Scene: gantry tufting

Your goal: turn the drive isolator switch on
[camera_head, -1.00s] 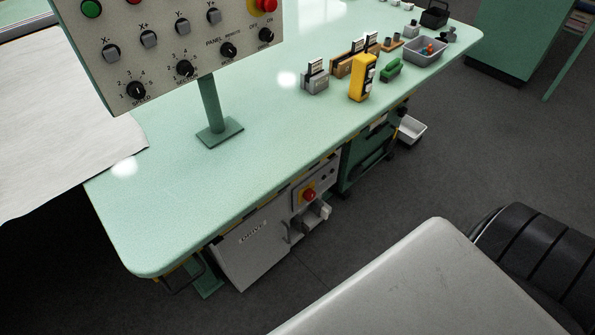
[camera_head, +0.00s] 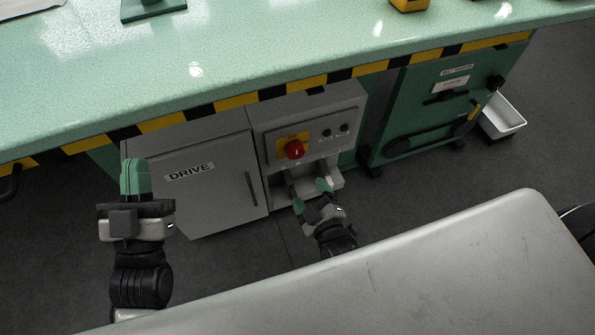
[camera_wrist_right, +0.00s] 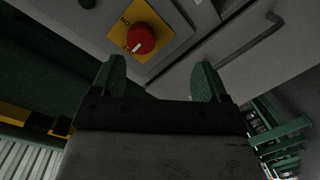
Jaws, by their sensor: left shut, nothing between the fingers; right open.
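The drive isolator switch (camera_head: 294,149) is a red knob on a yellow plate, on the grey drive cabinet (camera_head: 200,196) under the table. In the right wrist view the red knob (camera_wrist_right: 141,39) is beyond the fingers, up and left of centre; the plate lettering is partly readable. My right gripper (camera_head: 310,192) is open and empty, just below the knob and apart from it. Its two green fingers (camera_wrist_right: 158,82) are spread in the wrist view. My left gripper (camera_head: 135,178) is shut and empty, in front of the cabinet's left edge, well left of the knob.
The table edge (camera_head: 290,88), with yellow and black stripes, overhangs the cabinet. A door handle (camera_head: 252,189) stands out left of the switch. A green unit (camera_head: 430,115) with a white bin (camera_head: 503,118) stands to the right. A grey surface (camera_head: 400,250) fills the lower right.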

